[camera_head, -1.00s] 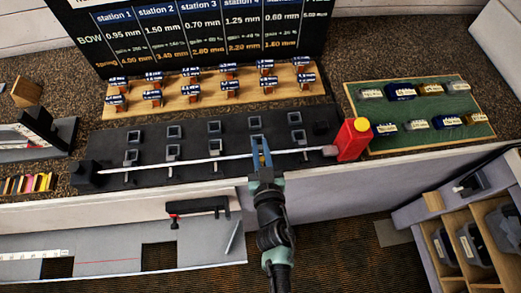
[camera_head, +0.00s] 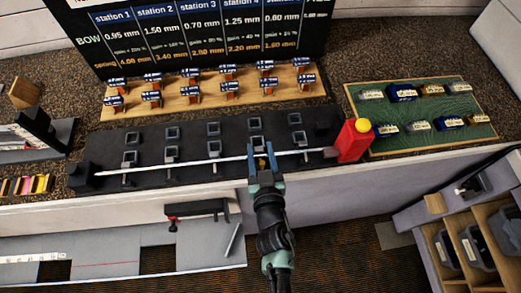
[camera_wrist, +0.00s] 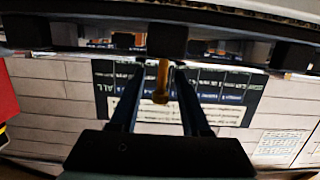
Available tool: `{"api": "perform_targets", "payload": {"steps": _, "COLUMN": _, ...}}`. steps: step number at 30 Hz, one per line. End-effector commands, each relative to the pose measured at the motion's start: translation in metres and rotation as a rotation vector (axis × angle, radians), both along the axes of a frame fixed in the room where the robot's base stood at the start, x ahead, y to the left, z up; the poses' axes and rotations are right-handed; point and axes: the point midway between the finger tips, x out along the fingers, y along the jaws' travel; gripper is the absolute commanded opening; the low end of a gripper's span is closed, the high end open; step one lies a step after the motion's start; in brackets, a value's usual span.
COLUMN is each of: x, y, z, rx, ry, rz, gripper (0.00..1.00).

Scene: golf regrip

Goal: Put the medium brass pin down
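The brass pin (camera_wrist: 161,82) shows in the wrist view between my two fingers, its rounded end towards the camera. A gap shows on each side of it, so the fingers seem apart from it. My gripper (camera_head: 264,158) is open over the right half of the black fixture (camera_head: 190,148), at the long thin white rod. In the wrist view the fingers (camera_wrist: 158,85) stand on either side of the pin. What bears the pin's far end is hidden. I cannot tell its size against other pins.
Square black sockets stand in two rows on the fixture. A red block with a yellow top (camera_head: 353,140) is at its right end. A wooden rack (camera_head: 170,113) of labelled blocks lies behind. A green tray (camera_head: 445,138) is at right, open wooden drawers (camera_head: 450,215) below it.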

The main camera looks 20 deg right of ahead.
Motion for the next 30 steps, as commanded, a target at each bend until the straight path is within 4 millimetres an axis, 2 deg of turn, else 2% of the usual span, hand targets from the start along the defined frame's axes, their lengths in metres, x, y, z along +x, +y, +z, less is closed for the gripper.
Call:
{"api": "perform_targets", "payload": {"steps": 8, "x": 0.0, "y": 0.0, "z": 0.003, "rx": 0.0, "ry": 0.0, "rz": 0.0, "gripper": 0.46}}
{"api": "perform_targets", "payload": {"steps": 13, "x": 0.0, "y": 0.0, "z": 0.019, "rx": 0.0, "ry": -0.001, "rz": 0.0, "gripper": 0.46}}
{"api": "perform_targets", "payload": {"steps": 15, "x": -0.014, "y": 0.005, "z": 0.014, "rx": 0.002, "ry": 0.003, "rz": 0.001, "gripper": 0.46}}
{"api": "perform_targets", "payload": {"steps": 24, "x": -0.067, "y": 0.02, "z": 0.023, "rx": 0.001, "ry": 0.003, "rz": 0.001, "gripper": 0.46}}
{"api": "perform_targets", "payload": {"steps": 30, "x": -0.096, "y": 0.028, "z": 0.029, "rx": 0.001, "ry": 0.002, "rz": 0.0, "gripper": 0.46}}
